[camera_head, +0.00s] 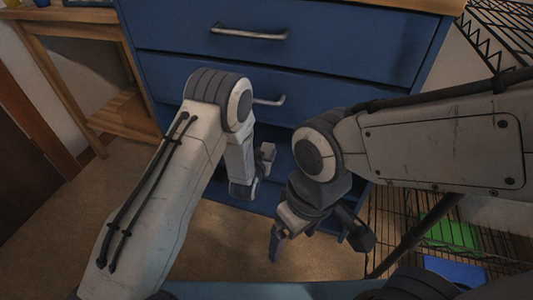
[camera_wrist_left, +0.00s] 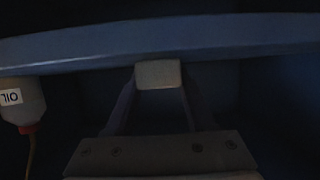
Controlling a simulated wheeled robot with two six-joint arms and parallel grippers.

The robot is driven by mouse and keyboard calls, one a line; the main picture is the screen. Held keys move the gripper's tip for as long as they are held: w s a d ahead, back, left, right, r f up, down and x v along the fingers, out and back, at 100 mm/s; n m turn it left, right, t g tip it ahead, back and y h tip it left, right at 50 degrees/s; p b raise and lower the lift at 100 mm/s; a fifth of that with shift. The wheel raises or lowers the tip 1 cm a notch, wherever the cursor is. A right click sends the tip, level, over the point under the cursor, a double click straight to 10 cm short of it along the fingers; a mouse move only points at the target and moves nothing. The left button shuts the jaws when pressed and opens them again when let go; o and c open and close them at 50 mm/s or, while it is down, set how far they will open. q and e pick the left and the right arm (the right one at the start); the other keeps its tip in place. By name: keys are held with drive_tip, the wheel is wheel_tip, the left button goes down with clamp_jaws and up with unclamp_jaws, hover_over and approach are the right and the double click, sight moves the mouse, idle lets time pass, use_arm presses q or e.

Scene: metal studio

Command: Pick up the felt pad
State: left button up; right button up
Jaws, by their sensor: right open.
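The felt pad (camera_wrist_left: 158,74) looks like a small pale grey block in the left wrist view. It sits between the fingertips of my left gripper (camera_wrist_left: 159,88), and both dark fingers meet its sides. A blue shelf (camera_wrist_left: 80,55) runs right behind it; I cannot tell whether the pad touches it. In the head view my left gripper (camera_head: 265,160) reaches into the open space of the blue cabinet below the drawers. The pad cannot be made out there. My right gripper (camera_head: 315,245) is open and empty, in front of the cabinet over the floor.
The blue cabinet (camera_head: 330,55) has drawers with metal handles above the opening. An oil bottle (camera_wrist_left: 22,103) with a red cap stands on the shelf, upside down in the picture. A wire rack (camera_head: 490,240) with green and blue items stands right, a wooden table (camera_head: 70,20) left.

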use_arm(q)
drive_tip(key=c, duration=0.6)
drive_tip(key=shift+r, duration=0.1)
